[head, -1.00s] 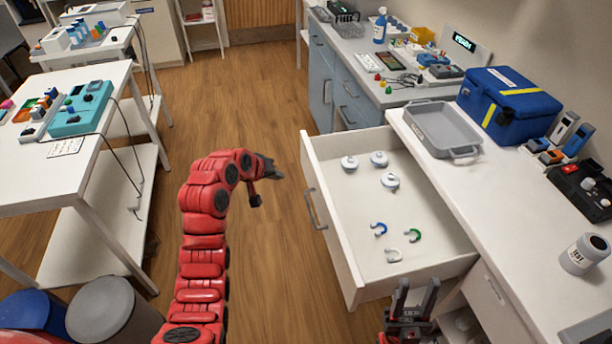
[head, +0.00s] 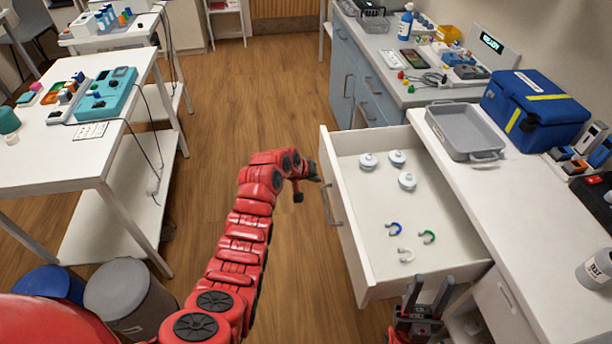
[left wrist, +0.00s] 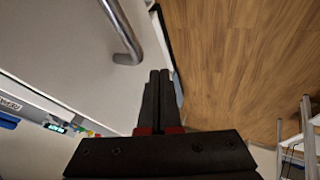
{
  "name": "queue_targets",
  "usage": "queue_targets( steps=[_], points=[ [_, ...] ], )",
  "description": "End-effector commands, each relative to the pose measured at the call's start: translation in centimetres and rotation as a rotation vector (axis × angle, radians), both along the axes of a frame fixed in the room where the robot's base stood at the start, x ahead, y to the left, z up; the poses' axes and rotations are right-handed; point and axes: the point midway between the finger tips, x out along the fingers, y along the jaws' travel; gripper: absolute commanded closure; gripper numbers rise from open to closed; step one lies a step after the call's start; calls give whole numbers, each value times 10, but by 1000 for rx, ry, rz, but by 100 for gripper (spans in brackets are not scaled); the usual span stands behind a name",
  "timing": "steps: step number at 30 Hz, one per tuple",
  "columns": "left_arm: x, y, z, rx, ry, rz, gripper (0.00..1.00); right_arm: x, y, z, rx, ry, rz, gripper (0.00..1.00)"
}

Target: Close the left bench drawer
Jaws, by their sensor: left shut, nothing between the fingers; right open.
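The white bench drawer (head: 352,235) is pulled out from the white bench in the head view. It holds several white and coloured small items. Its grey bar handle (head: 328,194) is on the front panel and also shows in the left wrist view (left wrist: 122,30). My left gripper (head: 316,179) is just beside the drawer front near the handle; whether it touches is unclear. In the left wrist view its fingers (left wrist: 159,78) are shut and empty, pointing along the front panel. My right gripper (head: 428,292) is open and empty by the drawer's near side.
A grey tray (head: 462,113) and a blue cooler box (head: 508,110) stand on the bench top. A white table (head: 60,165) stands at the left, with bins (head: 123,290) near it. The wooden floor between table and drawer is clear.

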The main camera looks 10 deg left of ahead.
Motion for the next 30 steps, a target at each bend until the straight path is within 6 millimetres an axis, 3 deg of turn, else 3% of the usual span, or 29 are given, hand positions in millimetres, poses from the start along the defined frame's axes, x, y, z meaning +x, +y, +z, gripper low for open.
queue_targets(
  steps=[6,22,26,30],
  points=[
    [6,-17,2,0,1,1,100,0,0,6,0,0,0,55],
    [8,-23,0,1,0,0,100,0,0,3,0,0,0,55],
    [12,-37,-1,-1,-1,-2,100,0,0,-1,0,0,0,55],
    [19,-63,-1,-2,-1,-5,100,0,0,-10,0,0,0,55]
  ],
)
